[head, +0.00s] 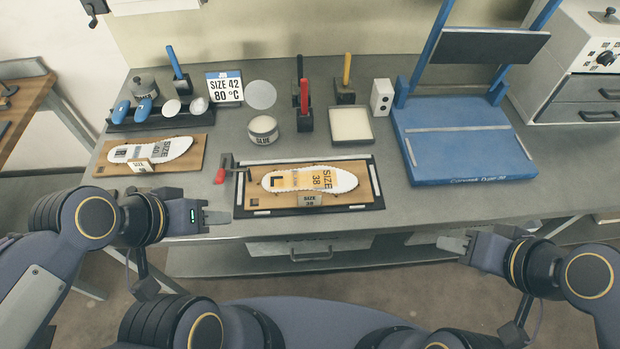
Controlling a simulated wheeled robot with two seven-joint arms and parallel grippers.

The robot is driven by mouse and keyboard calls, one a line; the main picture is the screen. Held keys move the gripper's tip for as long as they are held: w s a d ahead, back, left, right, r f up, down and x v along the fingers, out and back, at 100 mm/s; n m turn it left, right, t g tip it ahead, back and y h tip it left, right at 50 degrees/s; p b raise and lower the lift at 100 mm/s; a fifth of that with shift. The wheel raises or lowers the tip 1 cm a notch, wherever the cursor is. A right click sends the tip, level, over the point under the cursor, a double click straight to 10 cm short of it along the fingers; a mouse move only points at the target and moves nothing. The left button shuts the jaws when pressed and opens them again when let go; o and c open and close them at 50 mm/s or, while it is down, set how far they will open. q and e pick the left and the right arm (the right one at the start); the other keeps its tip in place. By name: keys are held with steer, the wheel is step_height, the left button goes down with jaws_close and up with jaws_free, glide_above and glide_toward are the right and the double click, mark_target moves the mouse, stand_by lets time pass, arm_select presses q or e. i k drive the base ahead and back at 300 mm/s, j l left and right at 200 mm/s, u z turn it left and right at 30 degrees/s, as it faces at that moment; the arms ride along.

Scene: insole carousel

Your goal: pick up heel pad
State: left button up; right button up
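A black rack (160,122) at the back left of the bench holds two blue rounded pads (121,112) and two white rounded pads (172,107). These look like the pads of the task, but I cannot tell which one is the heel pad. My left gripper (217,217) is at the bench's front edge, left of the black-framed board and well in front of the rack. My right gripper (453,243) is off the front edge, to the right of the board. I see nothing held in either gripper, and their finger gaps are not clear.
A white insole (310,180) lies on the black-framed board (350,208); another insole (150,149) lies on a wooden board at left. A glue jar (263,130), handled tools, a pale tray (350,124) and a blue press (462,150) stand behind. The right front of the bench is clear.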

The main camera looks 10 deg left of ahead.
mark_target(199, 106)
steer(key=j+u, duration=0.35)
steer(key=i+j+u, duration=0.1)
steer(key=j+u, duration=0.25)
steer(key=i+j+u, duration=0.1)
steer(key=j+u, duration=0.25)
steer(key=i+j+u, duration=0.2)
steer(key=j+u, duration=0.2)
